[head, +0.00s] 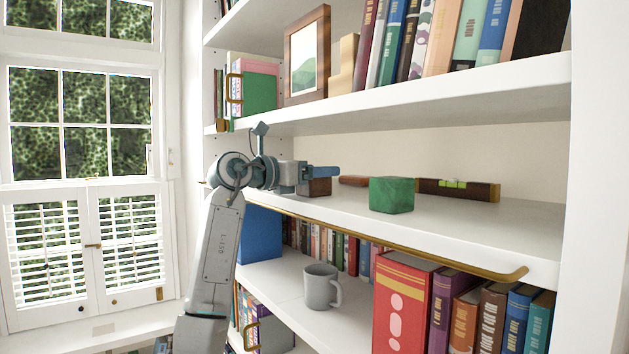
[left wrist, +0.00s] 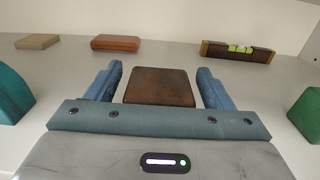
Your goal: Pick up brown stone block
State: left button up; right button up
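The brown stone block (left wrist: 160,87) lies on the shelf, between the two blue fingers of my left gripper (left wrist: 160,84) in the left wrist view. Gaps show between the block and both fingers, so the gripper is open around it and not touching its sides. In the head view the brown block (head: 316,187) is partly hidden behind my left gripper (head: 322,174), which reaches in over the middle shelf from the left. My right gripper is in neither view.
A green block (head: 391,195) stands to the right on the same shelf (head: 470,222). A spirit level (head: 458,189) and a reddish-brown block (left wrist: 115,43) lie behind. A tan block (left wrist: 37,41) and a teal object (left wrist: 12,95) are to the left. A brass rail (head: 440,258) runs along the shelf's front.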

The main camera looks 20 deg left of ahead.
pick_arm(q)
jog(key=shift+s+a, duration=0.15)
jog(key=c, duration=1.1)
jog(key=shift+r, duration=0.15)
jog(key=shift+c, duration=0.7)
jog(key=shift+r, duration=0.1)
